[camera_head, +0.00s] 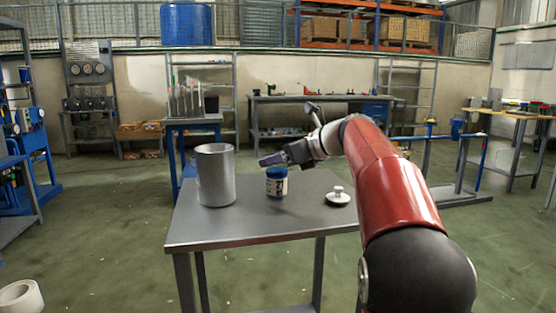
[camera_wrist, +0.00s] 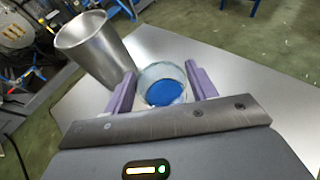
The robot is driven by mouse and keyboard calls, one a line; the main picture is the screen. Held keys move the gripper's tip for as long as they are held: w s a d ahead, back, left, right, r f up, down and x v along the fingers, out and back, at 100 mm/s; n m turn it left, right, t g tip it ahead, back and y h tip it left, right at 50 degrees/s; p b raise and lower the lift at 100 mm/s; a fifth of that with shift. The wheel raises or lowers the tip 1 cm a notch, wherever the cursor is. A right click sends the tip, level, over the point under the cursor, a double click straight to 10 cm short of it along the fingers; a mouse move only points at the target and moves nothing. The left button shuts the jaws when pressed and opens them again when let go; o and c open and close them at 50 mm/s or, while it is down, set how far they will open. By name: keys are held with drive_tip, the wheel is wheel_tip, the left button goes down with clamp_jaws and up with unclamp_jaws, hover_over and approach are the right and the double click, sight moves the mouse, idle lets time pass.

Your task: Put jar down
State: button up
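The jar (camera_head: 276,182) has a blue top and a white label with dark print. It is upright over the middle of the grey table, and I cannot tell whether its base touches the tabletop. My gripper (camera_head: 270,159) reaches in from the right, its purple fingers at the jar's top. In the wrist view the jar (camera_wrist: 163,90) shows between the two fingers (camera_wrist: 161,88), its blue disc within a pale, glassy rim. The fingers lie close to both sides, but I cannot tell whether they press on it.
A tall metal cylinder (camera_head: 215,176), open at the top, stands left of the jar and also shows in the wrist view (camera_wrist: 95,45). A small knobbed lid (camera_head: 338,196) lies to the right. The table's (camera_head: 250,226) front strip is bare.

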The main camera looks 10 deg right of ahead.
drive_tip(key=shift+o, duration=0.9)
drive_tip(key=p+v, duration=0.1)
drive_tip(key=v, duration=1.1)
drive_tip(key=s+a+f+n+g+h, duration=0.35)
drive_tip(key=s+a+f+n, duration=0.45)
drive_tip(key=s+f+n, duration=0.45)
drive_tip(key=s+f+n+h+p, duration=0.1)
drive_tip(key=s+f+n+h, duration=0.5)
drive_tip(key=s+f+n, duration=0.8)
drive_tip(key=s, duration=0.3)
drive_tip(key=shift+s+a+f, duration=0.2)
drive_tip(key=shift+s+f, duration=0.1)
drive_tip(key=shift+f, duration=0.05)
